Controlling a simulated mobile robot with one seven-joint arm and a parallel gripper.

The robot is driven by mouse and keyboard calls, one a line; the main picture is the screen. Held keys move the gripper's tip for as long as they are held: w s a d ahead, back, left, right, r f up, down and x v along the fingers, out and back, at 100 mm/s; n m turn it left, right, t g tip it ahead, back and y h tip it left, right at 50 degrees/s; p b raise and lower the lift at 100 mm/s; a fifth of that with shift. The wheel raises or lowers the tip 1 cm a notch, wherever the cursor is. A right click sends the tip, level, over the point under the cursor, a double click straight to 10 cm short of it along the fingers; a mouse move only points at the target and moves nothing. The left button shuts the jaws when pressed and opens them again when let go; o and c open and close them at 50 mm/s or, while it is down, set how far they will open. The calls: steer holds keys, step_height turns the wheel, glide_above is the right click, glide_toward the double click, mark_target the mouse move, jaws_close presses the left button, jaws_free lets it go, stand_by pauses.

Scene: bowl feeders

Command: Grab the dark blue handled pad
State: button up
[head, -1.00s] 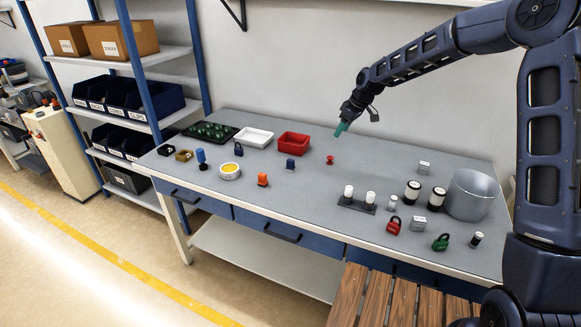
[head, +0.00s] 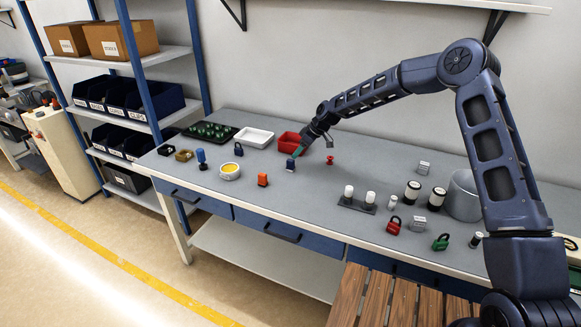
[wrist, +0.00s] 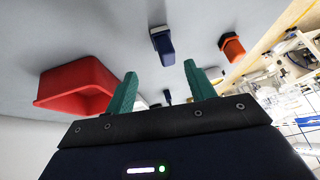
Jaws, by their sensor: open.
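The dark blue handled pad (head: 290,165) is a small block standing on the grey bench top, in front of the red tray. In the wrist view the pad (wrist: 163,44) shows just beyond the fingertips, roughly midway between them. My gripper (head: 297,154) has green fingers and is just above and behind the pad in the head view. In the wrist view my gripper (wrist: 160,68) is open with nothing between its fingertips. I cannot tell the exact height gap to the pad.
The red tray (head: 286,143) is close beside the gripper; it is at left in the wrist view (wrist: 75,84). A red knob-like piece (head: 330,160) is to the right. A dark blue padlock (head: 239,149) stands farther left.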

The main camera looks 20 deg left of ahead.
mark_target(289, 162)
steer(key=x, duration=0.2)
steer(key=shift+s+a+f, duration=0.1)
steer(key=shift+a+f, duration=0.15)
steer(key=shift+f, duration=0.05)
steer(key=x, duration=0.4)
steer(key=shift+s+a, duration=0.15)
steer(key=shift+s, duration=0.3)
steer(key=shift+a+f, duration=0.15)
steer(key=shift+f, duration=0.2)
steer(key=c, duration=1.1)
